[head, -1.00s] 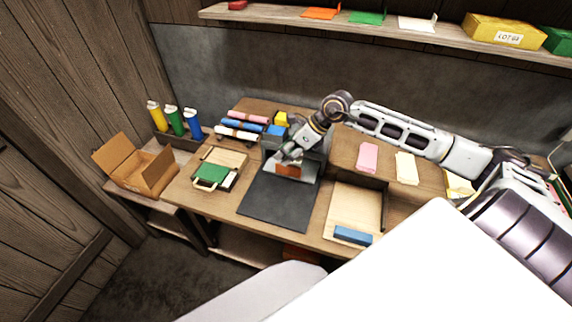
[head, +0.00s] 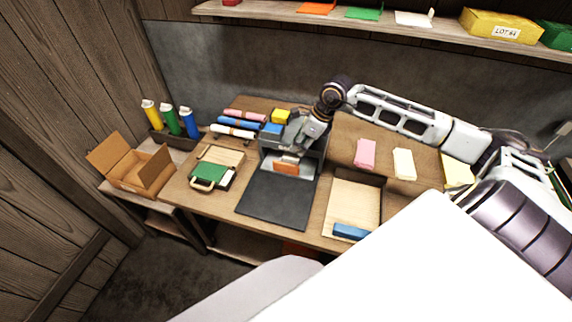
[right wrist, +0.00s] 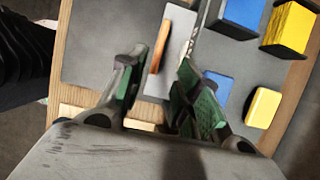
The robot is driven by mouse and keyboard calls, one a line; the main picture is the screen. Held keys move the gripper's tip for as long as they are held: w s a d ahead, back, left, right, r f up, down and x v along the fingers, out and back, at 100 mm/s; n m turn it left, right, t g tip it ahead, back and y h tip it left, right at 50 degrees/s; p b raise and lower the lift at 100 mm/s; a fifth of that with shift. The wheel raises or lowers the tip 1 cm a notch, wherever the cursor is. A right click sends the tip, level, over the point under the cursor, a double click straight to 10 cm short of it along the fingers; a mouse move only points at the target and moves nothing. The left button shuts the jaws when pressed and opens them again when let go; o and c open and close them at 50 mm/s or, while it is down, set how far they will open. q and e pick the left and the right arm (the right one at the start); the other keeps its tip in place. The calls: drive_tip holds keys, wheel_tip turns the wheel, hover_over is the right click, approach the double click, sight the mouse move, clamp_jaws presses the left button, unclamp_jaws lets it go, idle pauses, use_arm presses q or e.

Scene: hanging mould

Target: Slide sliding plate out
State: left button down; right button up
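A dark flat plate (head: 275,202) lies in front of a grey box-like housing (head: 309,163) on the table; it looks like the sliding plate. An orange block (head: 286,168) stands on a pale patch at the housing's mouth. It also shows in the right wrist view (right wrist: 160,46), on a pale inset (right wrist: 173,60) in the grey surface. My right gripper (head: 299,148) is over the housing, just behind the orange block. In the right wrist view my right gripper (right wrist: 160,66) has its fingers apart, with nothing clearly held. Contact with the block cannot be told. My left gripper is not in view.
Blue (head: 272,129) and yellow (head: 281,116) blocks sit at the housing's top left. A green-and-wood item (head: 210,174) lies left of the plate, a wooden tray (head: 352,205) with a blue bar right of it. An open carton (head: 135,171) stands farther left.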

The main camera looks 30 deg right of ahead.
sight(287, 163)
drive_tip(key=shift+p+x, duration=0.8)
drive_tip(key=shift+x, duration=5.75)
clamp_jaws()
